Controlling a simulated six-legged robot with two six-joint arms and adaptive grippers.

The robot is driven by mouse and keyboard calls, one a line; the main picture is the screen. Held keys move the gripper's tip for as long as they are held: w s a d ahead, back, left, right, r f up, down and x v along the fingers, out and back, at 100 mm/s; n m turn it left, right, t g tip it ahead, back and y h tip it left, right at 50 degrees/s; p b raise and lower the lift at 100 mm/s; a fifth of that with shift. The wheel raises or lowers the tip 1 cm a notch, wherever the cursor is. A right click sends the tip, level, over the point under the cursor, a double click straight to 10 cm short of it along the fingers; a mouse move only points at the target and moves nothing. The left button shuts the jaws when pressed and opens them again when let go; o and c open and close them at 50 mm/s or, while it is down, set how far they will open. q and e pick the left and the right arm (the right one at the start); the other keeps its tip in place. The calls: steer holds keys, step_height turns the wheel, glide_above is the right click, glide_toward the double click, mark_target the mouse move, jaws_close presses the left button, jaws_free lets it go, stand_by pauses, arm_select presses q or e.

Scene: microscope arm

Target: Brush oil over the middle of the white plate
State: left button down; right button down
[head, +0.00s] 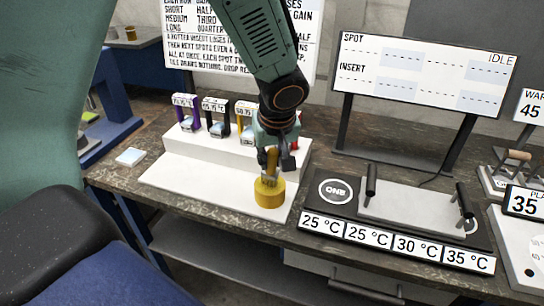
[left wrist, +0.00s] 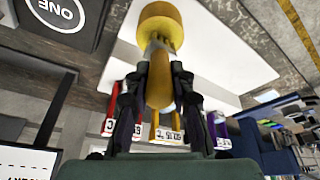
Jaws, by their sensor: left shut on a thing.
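My left gripper (head: 275,158) is shut on a brush (head: 271,170) with a yellow-brown handle, pointing down at a yellow round pot (head: 270,194). The pot stands on the front of a white stepped stand. In the left wrist view, the brush handle (left wrist: 160,82) sits between the fingers of the gripper (left wrist: 160,75), its far end at the yellow pot (left wrist: 160,24). I cannot tell how deep the bristles are in the pot. A pale plate (head: 405,209) with two black upright posts lies on a black base to the right. My right gripper is not in view.
The white stand (head: 190,172) holds several coloured holders on its upper step. The black base (head: 322,212) carries temperature labels along its front. A display board (head: 425,75) stands behind it. A small pale block (head: 130,157) lies at the bench's left.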

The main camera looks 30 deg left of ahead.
arm_select(q)
steer(key=shift+r+p, duration=2.3)
steer(key=shift+r, duration=1.2)
steer(key=shift+w+f, duration=0.1)
